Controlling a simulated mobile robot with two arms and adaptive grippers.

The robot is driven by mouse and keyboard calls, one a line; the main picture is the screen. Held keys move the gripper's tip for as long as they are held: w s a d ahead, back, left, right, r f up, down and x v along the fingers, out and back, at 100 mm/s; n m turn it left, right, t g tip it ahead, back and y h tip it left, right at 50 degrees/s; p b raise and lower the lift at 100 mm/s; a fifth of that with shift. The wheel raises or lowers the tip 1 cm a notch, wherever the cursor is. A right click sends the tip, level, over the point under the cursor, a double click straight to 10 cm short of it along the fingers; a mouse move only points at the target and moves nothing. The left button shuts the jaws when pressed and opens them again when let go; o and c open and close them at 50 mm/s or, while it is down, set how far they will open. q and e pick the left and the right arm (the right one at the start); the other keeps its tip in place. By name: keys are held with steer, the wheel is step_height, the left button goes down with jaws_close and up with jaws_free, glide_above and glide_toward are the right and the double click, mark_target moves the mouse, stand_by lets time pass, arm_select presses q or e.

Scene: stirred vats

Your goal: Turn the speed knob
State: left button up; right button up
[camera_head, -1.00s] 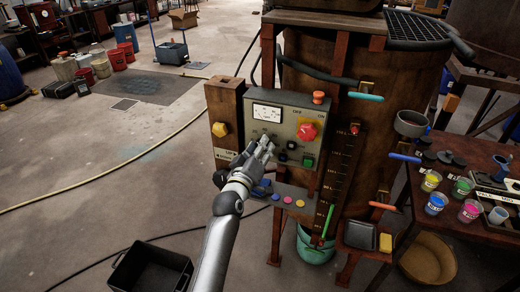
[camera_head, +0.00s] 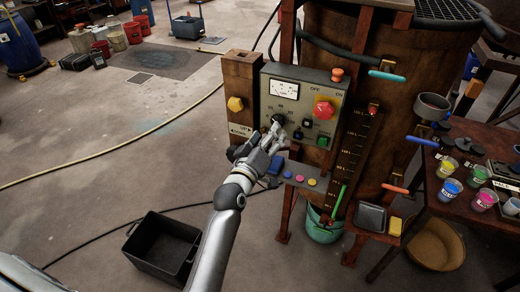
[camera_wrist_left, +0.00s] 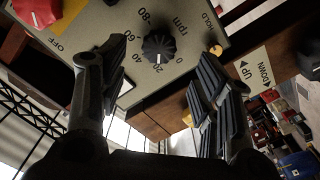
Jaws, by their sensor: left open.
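The speed knob (camera_head: 279,119) is a black ridged dial on the grey control panel (camera_head: 304,92), below the white meter (camera_head: 284,90). In the left wrist view the knob (camera_wrist_left: 158,46) sits inside a printed scale marked rpm, with numbers from 0 to 80. My left gripper (camera_head: 272,136) is open and empty, just below the knob in the head view. In the left wrist view its fingers (camera_wrist_left: 160,80) are spread, one to each side of the knob, which shows beyond them. I cannot tell whether a finger touches the panel. My right gripper is not in view.
A red switch knob (camera_head: 324,109) and a green button (camera_head: 323,141) are on the same panel. A yellow knob (camera_head: 235,104) is on the post to its left. A shelf with coloured discs (camera_head: 299,178) juts out below. A black crate (camera_head: 162,248) stands on the floor.

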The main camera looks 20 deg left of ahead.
arm_select(q)
steer(key=s, duration=0.6)
steer(key=shift+s, duration=0.15)
steer(key=shift+a+f, duration=0.1)
steer(key=s+d+f+m+g+b, duration=0.1)
steer(key=s+f+m+g, duration=0.2)
steer(key=f, duration=1)
steer(key=s+d+f+g+h, duration=0.1)
steer(key=s+d+f+g, duration=0.3)
steer(key=f, duration=0.9)
steer(key=s+a+f+m+g+b, duration=0.15)
steer(key=s+f, duration=0.35)
steer(key=f, duration=0.8)
steer(key=s+f+m+g, duration=0.3)
steer(key=s+f+g, duration=0.1)
steer(key=s+f, duration=0.95)
steer(key=s+a+f+m+g, duration=0.1)
steer(key=s+a+f, duration=0.1)
steer(key=s, duration=0.5)
steer(key=s+a+f+g+y, duration=0.1)
steer(key=s+f, duration=0.3)
steer(key=s, duration=0.4)
steer(key=s+a+f+m+g, duration=0.1)
steer(key=s+a+f+g, duration=0.1)
steer(key=s, duration=0.5)
steer(key=shift+s+a+f+m+y+b, duration=0.2)
steer(key=shift+a+f+m+y+b, duration=0.15)
steer(key=shift+a+f, duration=0.5)
